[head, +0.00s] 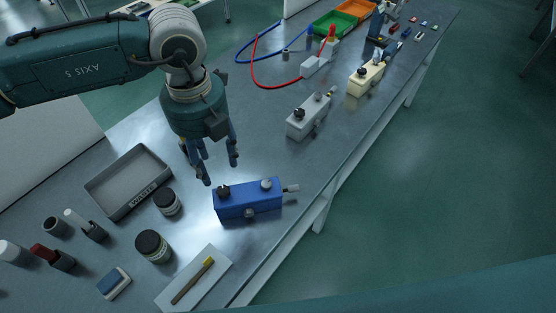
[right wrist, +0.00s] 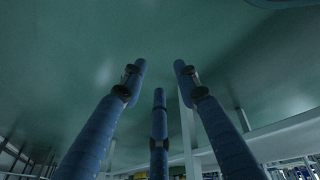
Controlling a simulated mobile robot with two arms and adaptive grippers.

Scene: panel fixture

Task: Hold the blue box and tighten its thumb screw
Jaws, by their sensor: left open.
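The blue box (head: 248,204) sits on the metal bench in the head view. A black knob (head: 223,190) and a grey knob (head: 266,184) are on its top, and another knob (head: 249,213) is on its front side. A light rod (head: 291,188) sticks out of its right end. I cannot tell which is the thumb screw. My left gripper (head: 220,172) points down above and behind the box's left part, fingers apart and empty. My right gripper (right wrist: 159,72) shows only in the right wrist view, with its fingers spread and empty over the green floor.
A grey waste tray (head: 143,192), two dark-lidded jars (head: 153,246) and a brush (head: 193,281) on a white sheet lie left of the box. A grey box (head: 310,118) and a cream box (head: 366,77) stand farther back. The bench's right edge is close to the blue box.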

